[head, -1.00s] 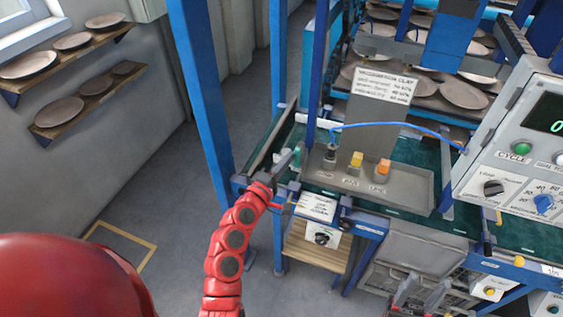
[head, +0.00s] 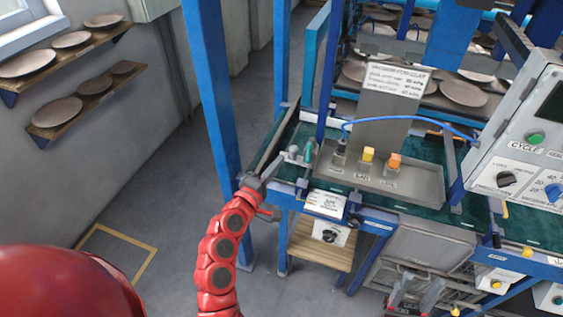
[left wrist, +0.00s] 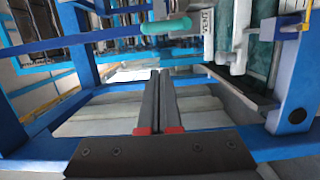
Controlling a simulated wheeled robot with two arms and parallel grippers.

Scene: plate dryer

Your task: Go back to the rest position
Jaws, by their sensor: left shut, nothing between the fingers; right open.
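My left gripper (head: 273,169) is at the front left corner of the blue-framed bench in the head view, at the end of my red arm. Its two dark fingers are together and empty, as the left wrist view also shows (left wrist: 160,76). A teal-handled valve (head: 309,151) is just beyond the fingertips; I cannot tell from the head view whether they touch. My right gripper (head: 415,293) shows at the bottom edge, its two grey fingers apart with nothing between them. Most of my right arm is out of view.
A blue post (head: 211,85) stands close behind my left arm. The bench carries a grey tray (head: 425,190) with black, yellow and orange knobs. A control box (head: 530,150) is at right. Plates lie on wall shelves (head: 82,105) at left. The floor at left is clear.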

